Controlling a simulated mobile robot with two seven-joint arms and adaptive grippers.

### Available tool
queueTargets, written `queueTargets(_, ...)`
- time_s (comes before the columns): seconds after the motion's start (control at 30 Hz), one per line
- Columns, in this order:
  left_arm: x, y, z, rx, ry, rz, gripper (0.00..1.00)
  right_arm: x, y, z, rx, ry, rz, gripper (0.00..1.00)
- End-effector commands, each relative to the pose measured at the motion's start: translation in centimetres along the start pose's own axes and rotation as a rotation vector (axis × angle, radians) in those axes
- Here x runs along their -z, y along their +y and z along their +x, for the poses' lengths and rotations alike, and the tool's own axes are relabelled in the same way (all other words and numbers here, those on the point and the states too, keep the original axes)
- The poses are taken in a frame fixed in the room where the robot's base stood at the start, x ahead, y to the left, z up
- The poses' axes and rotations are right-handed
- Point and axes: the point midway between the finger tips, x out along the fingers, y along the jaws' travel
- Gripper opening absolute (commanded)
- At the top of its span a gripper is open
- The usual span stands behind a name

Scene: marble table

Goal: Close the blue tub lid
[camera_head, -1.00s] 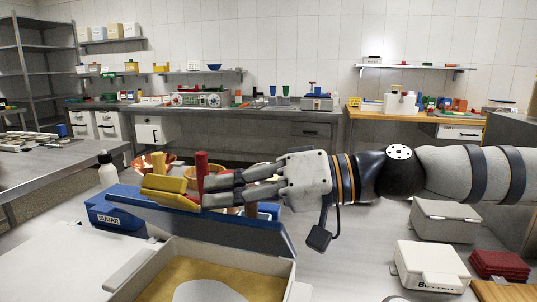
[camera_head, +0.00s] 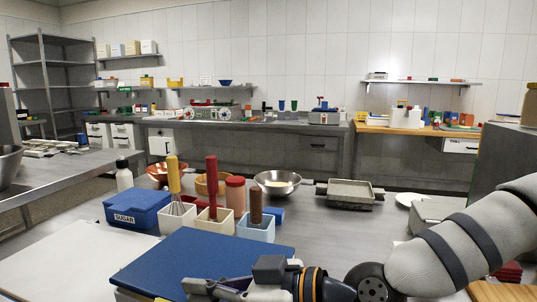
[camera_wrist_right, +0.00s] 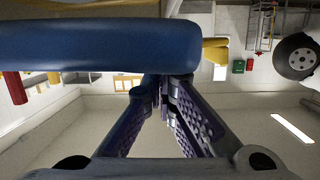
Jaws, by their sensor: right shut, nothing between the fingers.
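The blue tub lid (camera_head: 205,262) lies over the tub at the front of the table and hides its opening. Only a little of the pale tub wall shows below the lid's left front corner. I cannot tell whether the lid sits flush. In the right wrist view the lid's thick blue edge (camera_wrist_right: 100,45) spans the upper left, close to the fingers. My right gripper (camera_head: 193,286) is at the lid's front edge. It also shows in the wrist view (camera_wrist_right: 163,88), shut and empty; I cannot tell whether it touches the lid. My left gripper is not in view.
Behind the lid stand a blue SUGAR box (camera_head: 137,210), utensil holders (camera_head: 256,228), a white bottle (camera_head: 124,176), a metal bowl (camera_head: 277,184) and a grey tray (camera_head: 350,194). A white flat surface (camera_head: 65,262) lies left of the lid.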

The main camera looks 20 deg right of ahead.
Motion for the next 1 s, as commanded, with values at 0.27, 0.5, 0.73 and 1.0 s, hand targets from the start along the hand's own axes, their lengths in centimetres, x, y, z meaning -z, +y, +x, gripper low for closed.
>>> queueTargets(0.27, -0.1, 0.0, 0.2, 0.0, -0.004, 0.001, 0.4, -1.2, 0.4, 0.3, -0.015, 0.0, -0.058, 0.0)
queueTargets(0.5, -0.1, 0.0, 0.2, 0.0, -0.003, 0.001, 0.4, -1.1, 0.4, 0.3, -0.016, 0.001, -0.06, 0.0)
queueTargets(0.73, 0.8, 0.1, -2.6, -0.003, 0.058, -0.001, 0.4, 2.7, -0.1, -0.1, -0.02, 0.01, -0.076, 0.0)
queueTargets(1.0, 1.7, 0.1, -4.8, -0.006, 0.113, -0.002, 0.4, 3.6, -0.2, -6.3, -0.027, 0.011, -0.062, 0.0)
